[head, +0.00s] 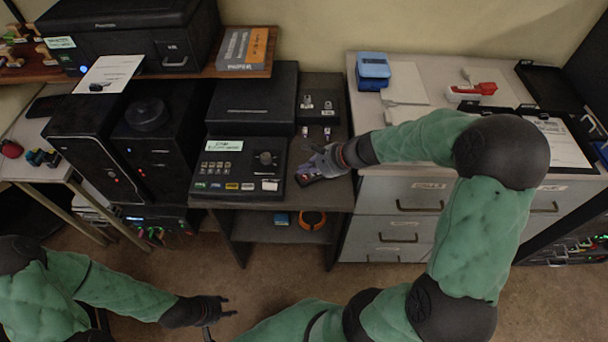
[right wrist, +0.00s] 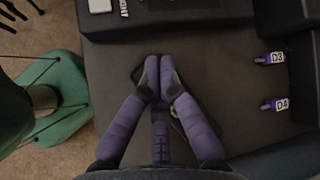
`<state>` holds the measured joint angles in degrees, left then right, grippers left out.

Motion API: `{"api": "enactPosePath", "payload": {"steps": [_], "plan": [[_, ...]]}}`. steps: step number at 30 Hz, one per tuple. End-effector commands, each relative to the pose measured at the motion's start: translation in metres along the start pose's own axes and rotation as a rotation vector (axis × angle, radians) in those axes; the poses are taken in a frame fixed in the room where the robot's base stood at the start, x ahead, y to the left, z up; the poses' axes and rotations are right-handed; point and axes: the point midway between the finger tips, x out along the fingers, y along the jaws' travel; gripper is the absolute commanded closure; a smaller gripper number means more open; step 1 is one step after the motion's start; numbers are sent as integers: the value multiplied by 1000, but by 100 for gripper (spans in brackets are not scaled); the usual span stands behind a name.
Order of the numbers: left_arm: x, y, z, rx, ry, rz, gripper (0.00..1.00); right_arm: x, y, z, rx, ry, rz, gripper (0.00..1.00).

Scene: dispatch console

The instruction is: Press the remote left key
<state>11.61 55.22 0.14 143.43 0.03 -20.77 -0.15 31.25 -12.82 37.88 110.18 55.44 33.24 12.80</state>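The remote (head: 306,178) is a small dark handset with reddish and light marks, lying on the dark desk right of the black control panel. My right gripper (head: 316,164) is over it, with its fingertips at or just above its far part. In the right wrist view the purple fingers of my right gripper (right wrist: 162,72) are together with nothing visible between them. They hide most of the remote there, its keys included, and I cannot tell whether they touch it. My left gripper (head: 226,305) is low over the floor at bottom left, fingers apart and empty.
The control panel (head: 238,170) with a knob and coloured keys stands just left of the remote. Tagged purple items D3 (right wrist: 270,58) and D4 (right wrist: 274,104) lie nearby on the desk. A grey drawer cabinet (head: 395,215) is to the right.

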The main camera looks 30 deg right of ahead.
Motion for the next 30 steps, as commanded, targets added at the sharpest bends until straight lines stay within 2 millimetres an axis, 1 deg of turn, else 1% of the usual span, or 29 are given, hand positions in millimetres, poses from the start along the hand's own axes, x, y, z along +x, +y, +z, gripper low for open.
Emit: {"api": "enactPosePath", "payload": {"steps": [9, 18, 30], "plan": [[1, 0, 0, 0, 0, 0, 60, 0, 0, 0, 0, 0, 0, 100], [9, -3, 0, 0, 0, 0, 60, 6, 5, -5, 0, 0, 0, 100], [8, -3, 0, 0, 0, 0, 60, 6, 4, -4, 0, 0, 0, 100]]}}
